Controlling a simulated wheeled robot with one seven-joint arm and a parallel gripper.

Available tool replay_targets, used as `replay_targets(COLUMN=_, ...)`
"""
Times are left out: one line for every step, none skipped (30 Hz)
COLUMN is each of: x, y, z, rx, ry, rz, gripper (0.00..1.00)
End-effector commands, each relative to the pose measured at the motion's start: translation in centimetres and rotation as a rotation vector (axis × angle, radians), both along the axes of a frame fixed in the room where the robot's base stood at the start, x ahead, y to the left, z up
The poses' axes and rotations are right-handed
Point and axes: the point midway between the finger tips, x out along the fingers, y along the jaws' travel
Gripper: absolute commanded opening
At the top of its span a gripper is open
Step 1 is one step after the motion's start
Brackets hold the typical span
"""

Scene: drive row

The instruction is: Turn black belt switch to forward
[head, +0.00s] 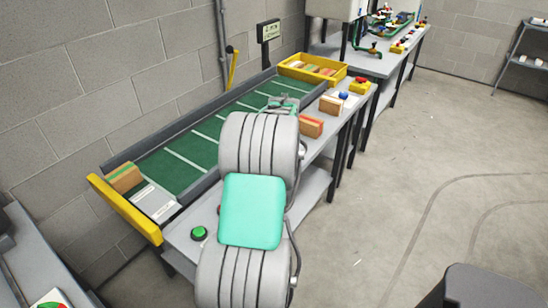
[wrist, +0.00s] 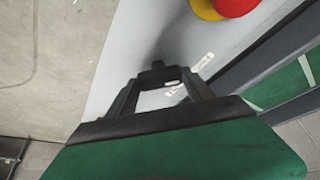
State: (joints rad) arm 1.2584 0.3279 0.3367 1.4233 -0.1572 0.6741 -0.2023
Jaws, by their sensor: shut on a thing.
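The black belt switch (wrist: 157,65) is a small dark knob on the grey panel in the wrist view. Its head is mostly covered by the fingertips, so I cannot tell which way it points. My gripper (wrist: 158,74) has its fingers closed in on the knob. Small white labels (wrist: 204,63) lie on the panel beside it. In the head view my arm hides the switch and the fingertips. The belt (head: 205,130) is green with white cross stripes.
A red stop button on a yellow base (wrist: 222,6) is close to the gripper. A green button (head: 198,233) sits at the near bench end. Cardboard boxes (head: 311,127) stand along the bench edge. A yellow bin (head: 335,77) is at the belt's far end. Open floor lies right.

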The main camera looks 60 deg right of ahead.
Motion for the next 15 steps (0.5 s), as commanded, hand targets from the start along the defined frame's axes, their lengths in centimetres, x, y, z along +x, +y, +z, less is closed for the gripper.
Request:
replay_targets(x=0.05, y=-0.06, z=0.12, rx=-0.003, ry=-0.001, rz=0.006, gripper=0.2)
replay_targets(x=0.05, y=-0.06, z=0.13, rx=-0.003, ry=-0.001, rz=0.007, gripper=0.2)
replay_targets(x=0.05, y=-0.07, z=0.13, rx=-0.003, ry=-0.001, rz=0.008, gripper=0.2)
replay_targets(x=0.05, y=-0.07, z=0.13, rx=-0.003, ry=-0.001, rz=0.009, gripper=0.2)
replay_targets(x=0.05, y=-0.07, z=0.13, rx=-0.003, ry=-0.001, rz=0.009, gripper=0.2)
replay_targets(x=0.05, y=-0.07, z=0.13, rx=-0.003, ry=-0.001, rz=0.009, gripper=0.2)
replay_targets(x=0.05, y=-0.07, z=0.13, rx=-0.003, ry=-0.001, rz=0.009, gripper=0.2)
replay_targets(x=0.06, y=-0.06, z=0.13, rx=-0.003, ry=-0.001, rz=0.009, gripper=0.2)
replay_targets(x=0.06, y=-0.06, z=0.13, rx=-0.003, ry=-0.001, rz=0.009, gripper=0.2)
replay_targets(x=0.06, y=-0.06, z=0.13, rx=-0.003, ry=-0.001, rz=0.009, gripper=0.2)
replay_targets(x=0.06, y=-0.06, z=0.13, rx=-0.003, ry=-0.001, rz=0.009, gripper=0.2)
replay_targets(x=0.06, y=-0.06, z=0.13, rx=-0.003, ry=-0.001, rz=0.009, gripper=0.61)
replay_targets(x=0.06, y=-0.06, z=0.13, rx=-0.003, ry=-0.001, rz=0.009, gripper=0.63)
replay_targets(x=0.06, y=-0.06, z=0.13, rx=-0.003, ry=-0.001, rz=0.009, gripper=0.66)
replay_targets(x=0.06, y=-0.06, z=0.12, rx=-0.003, ry=-0.001, rz=0.008, gripper=0.69)
